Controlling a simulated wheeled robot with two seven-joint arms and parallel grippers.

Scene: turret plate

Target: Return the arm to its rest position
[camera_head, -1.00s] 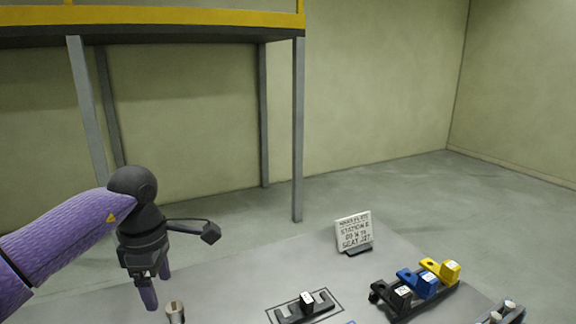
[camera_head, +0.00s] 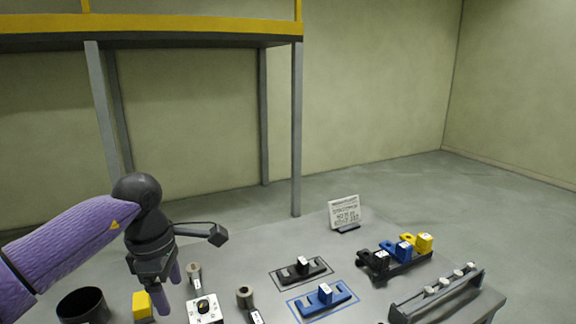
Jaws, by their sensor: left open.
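My left arm comes in from the left, purple with a black wrist. Its gripper (camera_head: 170,285) is open, fingers pointing down, with nothing seen between them. It hangs over the left part of the grey table (camera_head: 250,261), above and near a yellow block (camera_head: 142,306) and a small metal cylinder (camera_head: 194,273). How high it is above them I cannot tell. My right gripper is not in view.
A black round bin (camera_head: 83,306) and a white dial box (camera_head: 205,310) stand at the front left. Black (camera_head: 302,271) and blue (camera_head: 321,299) plates lie mid-table. A rack with black, blue and yellow pieces (camera_head: 420,243), a grey rail (camera_head: 440,296) and a sign (camera_head: 344,213) stand right.

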